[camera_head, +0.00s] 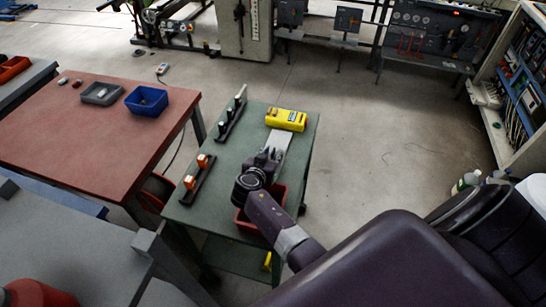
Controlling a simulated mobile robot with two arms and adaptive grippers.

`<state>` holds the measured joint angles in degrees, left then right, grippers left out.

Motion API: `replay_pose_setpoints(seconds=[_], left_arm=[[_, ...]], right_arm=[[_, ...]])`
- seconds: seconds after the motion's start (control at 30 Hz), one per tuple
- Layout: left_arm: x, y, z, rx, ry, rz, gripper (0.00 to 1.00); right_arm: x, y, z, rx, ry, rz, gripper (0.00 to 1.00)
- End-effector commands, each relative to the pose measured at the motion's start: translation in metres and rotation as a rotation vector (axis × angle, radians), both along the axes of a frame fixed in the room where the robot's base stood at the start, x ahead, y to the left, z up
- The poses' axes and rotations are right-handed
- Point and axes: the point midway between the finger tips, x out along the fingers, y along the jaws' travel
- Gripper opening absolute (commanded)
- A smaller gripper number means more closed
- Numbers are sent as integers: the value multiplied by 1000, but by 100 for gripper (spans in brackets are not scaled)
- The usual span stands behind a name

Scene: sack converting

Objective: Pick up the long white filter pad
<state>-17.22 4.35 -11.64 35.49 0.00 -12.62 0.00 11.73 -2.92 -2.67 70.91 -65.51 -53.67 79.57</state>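A long pale strip, which looks like the white filter pad (277,142), lies on the green cart top (230,165). Its far end is next to a yellow device (286,119). My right gripper (267,157) is over or at the strip's near end, and my wrist and fingers hide that end. I cannot tell whether the fingers are open or closed on it, or whether they touch it. My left gripper is not in view.
Two dark racks with small upright items (230,118) and orange-topped items (198,177) line the cart's left side. A red bin (242,221) is partly behind my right arm. A red-topped table (95,135) with a blue bin (146,102) stands left.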

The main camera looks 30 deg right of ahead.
Motion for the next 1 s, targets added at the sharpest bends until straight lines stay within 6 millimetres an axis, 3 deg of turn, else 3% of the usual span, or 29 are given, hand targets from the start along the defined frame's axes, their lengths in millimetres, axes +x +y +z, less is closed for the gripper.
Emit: replay_pose_setpoints(seconds=[0.17, 0.4, 0.77, 1.0], left_arm=[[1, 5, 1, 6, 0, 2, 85], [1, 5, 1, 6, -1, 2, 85], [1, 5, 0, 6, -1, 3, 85], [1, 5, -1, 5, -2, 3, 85]], right_arm=[[0, 0, 0, 0, 0, 0, 25], [0, 0, 0, -1, 1, 0, 0], [0, 0, 1, 0, 0, 0, 0], [0, 0, 22, 1, -4, -2, 0]])
